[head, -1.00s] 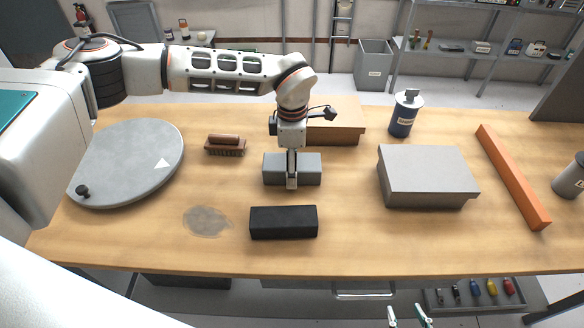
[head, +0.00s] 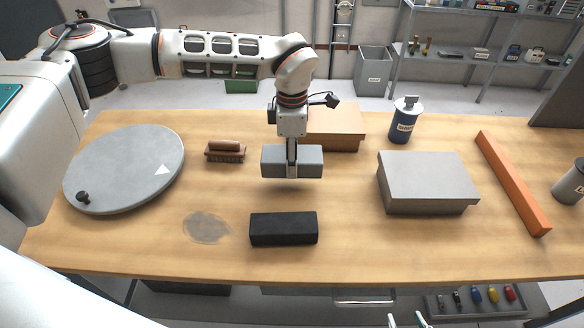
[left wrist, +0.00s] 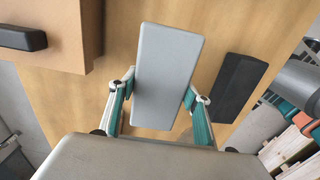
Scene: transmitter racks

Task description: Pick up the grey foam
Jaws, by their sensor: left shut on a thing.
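The grey foam (head: 307,162) is a plain rectangular block, held level a little above the table with a shadow under it. My left gripper (head: 292,173) comes down from above and is shut on its middle. In the left wrist view the foam (left wrist: 167,65) lies between the two fingers (left wrist: 159,90), one on each long side. My right gripper (head: 408,321) shows only as two separated fingertips at the bottom edge, open, below the table's front edge.
A black block (head: 284,228) lies in front of the foam. A cardboard box (head: 335,130) stands behind, a brown brush (head: 225,151) and round grey plate (head: 125,170) to the left. A grey box (head: 428,182), blue canister (head: 404,122) and orange bar (head: 511,182) are to the right.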

